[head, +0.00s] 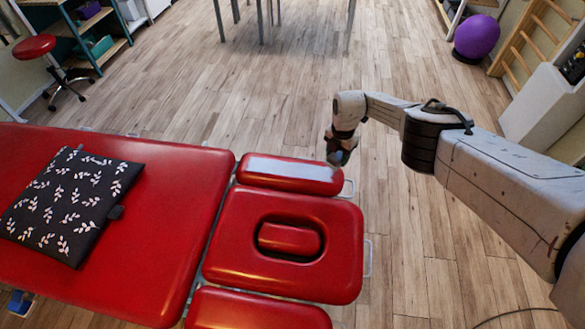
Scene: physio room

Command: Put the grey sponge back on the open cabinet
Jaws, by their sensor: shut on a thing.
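My gripper (340,158) hangs at the end of my arm, just beyond the right end of the small upper red pad of the treatment table. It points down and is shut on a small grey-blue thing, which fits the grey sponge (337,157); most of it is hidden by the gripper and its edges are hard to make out. An open cabinet with wooden shelves and a dark green frame (99,62) stands at the far upper left, holding bins. Another open shelf unit shows partly at the top right, so I cannot tell which one is meant.
The red treatment table (170,215) fills the lower left, with a black leaf-patterned cushion (72,205) on it. A red stool (36,47) stands before the left shelves. A purple ball (476,37) is at upper right. The wooden floor between is clear.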

